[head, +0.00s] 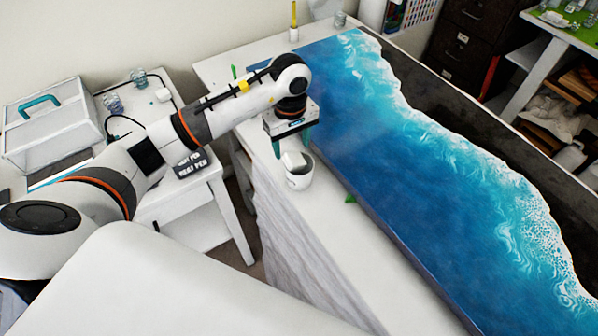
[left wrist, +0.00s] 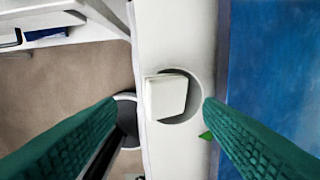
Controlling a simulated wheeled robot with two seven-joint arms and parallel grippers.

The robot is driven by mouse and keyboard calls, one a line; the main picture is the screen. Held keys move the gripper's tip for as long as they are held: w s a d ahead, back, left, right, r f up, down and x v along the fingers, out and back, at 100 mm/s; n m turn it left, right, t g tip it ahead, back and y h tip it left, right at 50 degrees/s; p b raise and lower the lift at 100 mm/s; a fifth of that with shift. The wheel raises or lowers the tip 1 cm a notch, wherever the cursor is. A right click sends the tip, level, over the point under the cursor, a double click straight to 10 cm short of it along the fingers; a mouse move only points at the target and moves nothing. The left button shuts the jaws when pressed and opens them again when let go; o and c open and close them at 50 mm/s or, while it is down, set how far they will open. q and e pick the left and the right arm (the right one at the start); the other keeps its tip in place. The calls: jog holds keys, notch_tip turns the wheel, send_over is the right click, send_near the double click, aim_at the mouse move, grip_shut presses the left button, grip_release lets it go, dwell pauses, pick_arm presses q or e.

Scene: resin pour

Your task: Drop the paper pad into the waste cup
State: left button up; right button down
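The waste cup (head: 299,182) is a white cup standing on the white table strip beside the blue resin panel. The small white paper pad (head: 292,160) shows at the cup's mouth, below my left gripper (head: 291,147). In the left wrist view the pad (left wrist: 165,97) covers the left part of the cup's round opening and overlaps its left rim; the cup's inside (left wrist: 192,108) looks dark. I cannot tell whether the pad rests on the cup or is in the air. My left gripper's green fingers (left wrist: 160,105) are wide apart, with gaps on both sides of the pad. My right gripper is not in view.
The blue and white resin panel (head: 430,190) lies right of the cup. A small green piece (head: 350,199) lies on the table near the cup. A side table at left holds a white box (head: 45,120) and a heat pen stand (head: 190,164). Bare table is in front.

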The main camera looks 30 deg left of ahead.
pick_arm(q)
jog(key=shift+r, duration=0.15)
jog(key=shift+r, duration=0.3)
notch_tip(320, 180, up, 11)
jog(key=shift+r+b, duration=0.1)
jog(key=shift+b, duration=1.15)
